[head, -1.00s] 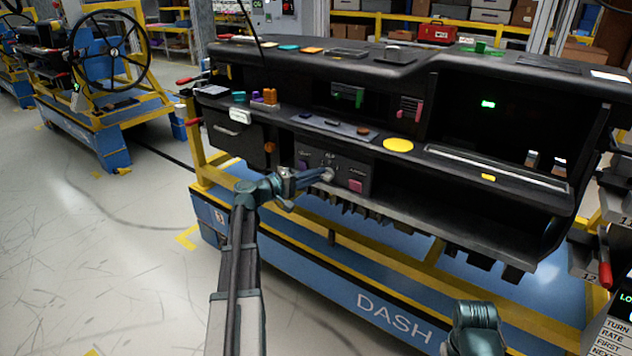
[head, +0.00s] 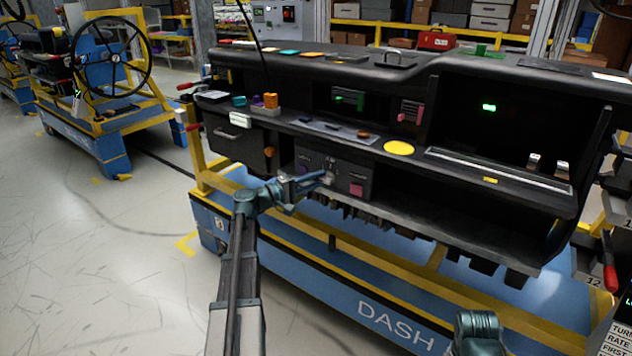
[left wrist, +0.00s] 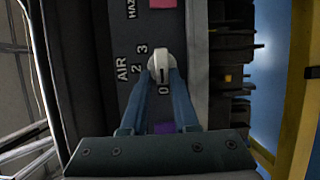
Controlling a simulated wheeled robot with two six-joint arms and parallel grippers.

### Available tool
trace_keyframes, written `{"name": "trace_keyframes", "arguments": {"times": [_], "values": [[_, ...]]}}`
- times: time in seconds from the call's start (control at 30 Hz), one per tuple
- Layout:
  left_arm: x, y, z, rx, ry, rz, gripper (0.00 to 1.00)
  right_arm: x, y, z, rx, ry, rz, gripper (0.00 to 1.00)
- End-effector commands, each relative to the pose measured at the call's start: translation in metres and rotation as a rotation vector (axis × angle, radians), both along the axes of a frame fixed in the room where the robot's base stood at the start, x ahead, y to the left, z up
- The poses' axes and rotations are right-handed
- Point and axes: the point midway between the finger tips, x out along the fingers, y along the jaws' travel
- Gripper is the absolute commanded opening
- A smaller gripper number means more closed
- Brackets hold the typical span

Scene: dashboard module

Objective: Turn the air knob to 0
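The air knob (left wrist: 161,66) is pale grey, on the dark panel (left wrist: 126,45) marked AIR with the digits 0, 2 and 3 showing. No 1 can be read near my left finger. A dark mark on the knob faces the 0. My left gripper (left wrist: 162,78) has its two fingers on opposite sides of the knob, apparently touching it, with no clear gap. In the head view my left gripper (head: 322,180) reaches the knob at the dashboard's front (head: 345,165). For my right arm, only a link shows at the bottom edge, and its gripper is out of view.
A pink button (head: 356,189) lies right of the knob, and a purple piece (left wrist: 163,127) shows between my fingers. A yellow disc (head: 398,148) and small coloured parts sit on the ledge above. The blue cart (head: 300,270) stands below. Open floor lies to the left.

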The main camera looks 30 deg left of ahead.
Motion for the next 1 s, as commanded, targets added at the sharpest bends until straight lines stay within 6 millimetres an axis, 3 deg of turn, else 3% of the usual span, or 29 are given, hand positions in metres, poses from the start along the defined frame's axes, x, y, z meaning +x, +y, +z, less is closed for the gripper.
{"name": "trace_keyframes", "arguments": {"times": [0.1,0.63,0.77,1.0], "values": [[0.005,-0.002,0.000,0.002,0.002,-0.005,0.50,0.000,0.000,0.000,0.000,0.000,0.000,0.50],[-0.002,0.000,-0.002,0.006,0.003,-0.002,0.50,0.000,0.000,0.000,0.000,0.000,0.000,0.50],[-0.017,0.008,-0.002,0.006,0.004,0.001,0.50,0.000,0.000,0.000,0.000,0.000,0.000,0.50],[-0.063,0.031,-0.002,0.006,0.003,0.000,0.50,0.000,0.000,-0.001,0.000,0.000,0.000,0.50]]}}
